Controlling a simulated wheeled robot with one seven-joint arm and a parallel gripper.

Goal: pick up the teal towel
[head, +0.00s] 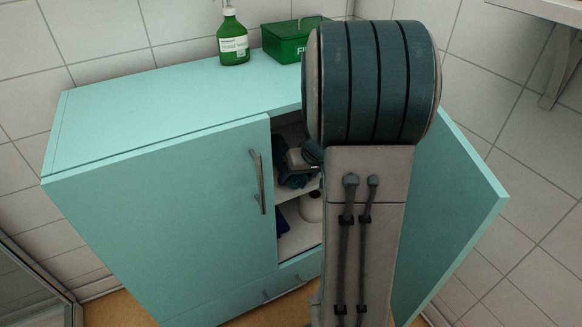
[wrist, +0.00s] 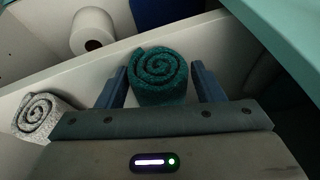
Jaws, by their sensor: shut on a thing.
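The teal towel (wrist: 158,76) is rolled up, its spiral end facing the wrist camera. It sits on a white cabinet shelf (wrist: 122,48). My gripper (wrist: 160,80) has its two blue fingers on either side of the roll and is shut on it. In the head view my gripper (head: 302,158) reaches into the open cabinet, mostly hidden behind my arm. I cannot clearly tell the towel there. Whether the towel touches the shelf or is slightly lifted is unclear.
A grey rolled towel (wrist: 38,117) lies left of my gripper. A white paper roll (wrist: 92,30) is on another level. The teal cabinet (head: 180,190) has its right door (head: 455,200) open. A green bottle (head: 232,40) and a green box (head: 290,40) stand on top.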

